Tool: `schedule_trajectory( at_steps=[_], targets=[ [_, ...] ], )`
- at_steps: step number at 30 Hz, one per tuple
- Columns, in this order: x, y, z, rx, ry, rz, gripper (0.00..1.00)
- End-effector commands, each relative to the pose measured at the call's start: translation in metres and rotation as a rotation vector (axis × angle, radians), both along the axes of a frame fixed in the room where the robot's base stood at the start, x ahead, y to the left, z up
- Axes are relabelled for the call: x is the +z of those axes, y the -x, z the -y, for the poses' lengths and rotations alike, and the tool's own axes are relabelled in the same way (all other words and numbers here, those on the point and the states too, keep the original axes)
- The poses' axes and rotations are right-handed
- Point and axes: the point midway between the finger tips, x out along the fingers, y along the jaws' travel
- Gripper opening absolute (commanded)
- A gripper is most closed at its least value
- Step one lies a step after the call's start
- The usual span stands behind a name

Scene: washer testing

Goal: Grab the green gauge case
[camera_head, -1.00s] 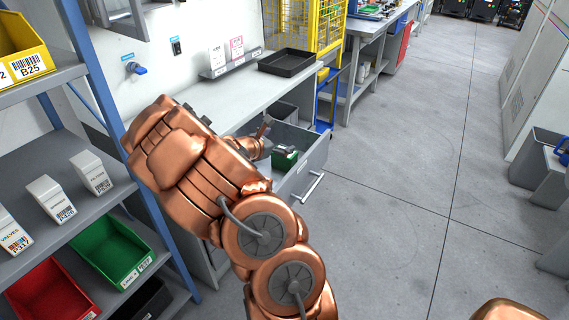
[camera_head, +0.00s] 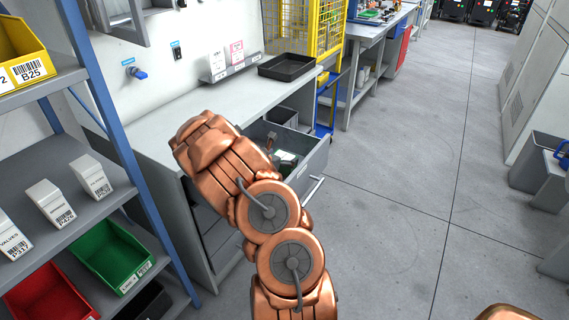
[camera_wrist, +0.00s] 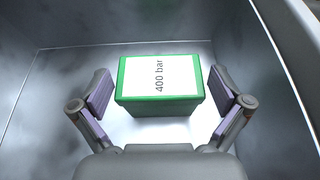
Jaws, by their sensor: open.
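The green gauge case (camera_wrist: 160,107) is a box with a white lid label reading "400 bar". It lies on the floor of an open grey drawer (camera_wrist: 60,75). My gripper (camera_wrist: 160,92) is open in the wrist view, with one padded finger on each side of the case and a visible gap at both sides. In the head view my arm covers most of the gripper; a small part of the case (camera_head: 286,156) shows inside the drawer (camera_head: 316,158) under the workbench.
The drawer walls stand close around my gripper. A shelf of bins (camera_head: 75,225) stands left.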

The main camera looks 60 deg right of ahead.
Motion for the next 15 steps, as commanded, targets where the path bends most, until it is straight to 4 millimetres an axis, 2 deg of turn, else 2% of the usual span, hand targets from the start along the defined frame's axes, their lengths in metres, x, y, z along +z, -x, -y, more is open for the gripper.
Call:
schedule_trajectory(
  at_steps=[7,15],
  targets=[
    [-0.008,-0.002,0.022,0.001,-0.002,0.003,1.0],
    [-0.011,-0.002,0.027,0.001,-0.001,0.001,1.0]
  ],
)
